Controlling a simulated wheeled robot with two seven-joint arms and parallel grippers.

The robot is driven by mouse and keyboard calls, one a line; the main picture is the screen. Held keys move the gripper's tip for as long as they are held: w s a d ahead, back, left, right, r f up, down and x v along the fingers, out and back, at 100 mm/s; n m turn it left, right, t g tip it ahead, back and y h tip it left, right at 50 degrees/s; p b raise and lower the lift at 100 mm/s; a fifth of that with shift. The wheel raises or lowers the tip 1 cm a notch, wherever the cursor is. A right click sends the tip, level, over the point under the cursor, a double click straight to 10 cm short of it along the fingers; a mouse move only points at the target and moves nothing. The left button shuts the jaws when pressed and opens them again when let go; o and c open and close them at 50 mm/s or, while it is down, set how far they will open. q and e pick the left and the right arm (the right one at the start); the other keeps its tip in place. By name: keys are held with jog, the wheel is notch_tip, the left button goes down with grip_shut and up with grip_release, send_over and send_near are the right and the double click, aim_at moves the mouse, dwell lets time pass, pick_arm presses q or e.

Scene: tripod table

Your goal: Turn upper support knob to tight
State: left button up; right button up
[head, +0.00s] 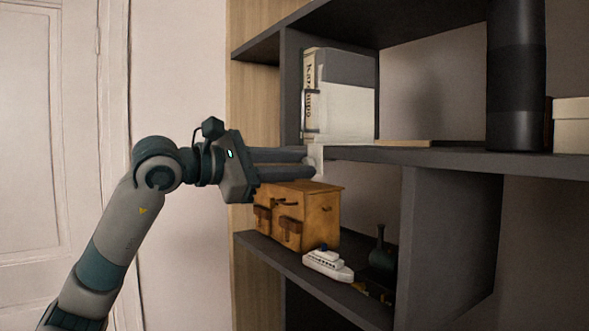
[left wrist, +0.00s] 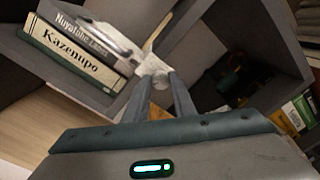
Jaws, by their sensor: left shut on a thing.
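A small pale round knob (left wrist: 160,80) sits at the front edge of the upper shelf, on a whitish support piece (head: 318,154). The support piece also shows in the left wrist view (left wrist: 148,58). My left gripper (head: 308,163) reaches in from the left with its long dark fingers level. Its fingertips (left wrist: 160,83) are shut on the knob. In the head view the fingers mostly hide the knob. Whether the knob is tight or loose cannot be told. My right gripper is not in view.
Books (head: 345,95) stand on the upper shelf (head: 450,156) just behind. A white toy ship (head: 327,265) and a dark toy engine (head: 382,259) stand on the lower shelf. A dark cylinder (head: 515,80) stands at right.

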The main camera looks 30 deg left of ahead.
pick_arm(q)
jog(key=m, duration=0.5)
jog(key=m+b, duration=0.1)
jog(key=m, duration=0.5)
jog(key=shift+d+f+y, duration=0.15)
jog(key=shift+y, duration=0.15)
jog(key=o, duration=1.1)
jog(key=shift+c, duration=0.2)
jog(key=shift+s, duration=0.2)
